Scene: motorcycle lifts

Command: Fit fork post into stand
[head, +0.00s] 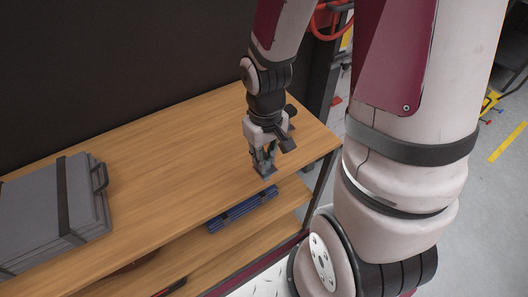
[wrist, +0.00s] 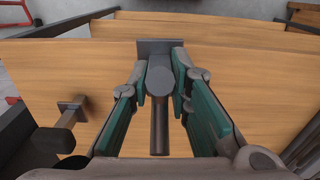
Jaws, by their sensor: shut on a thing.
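My gripper (wrist: 160,92) is shut on a dark grey post, which I take to be the fork post (wrist: 160,128). Its teal finger pads lie on both sides of the post. A grey square plate (wrist: 153,46) shows just beyond the post's rounded end; I cannot tell whether they are joined. A smaller grey piece (wrist: 72,106) with a square plate and a short rod shows at the left in the wrist view; it may be the stand. In the head view my gripper (head: 264,164) is low over the bench's right part, with a dark plate (head: 267,171) at its fingertips.
The wooden bench top (head: 170,150) is mostly clear. A grey case (head: 60,205) with dark straps lies at its left end. A blue ribbed item (head: 242,209) lies on the lower shelf under the front edge. A dark wall (head: 110,60) stands behind the bench.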

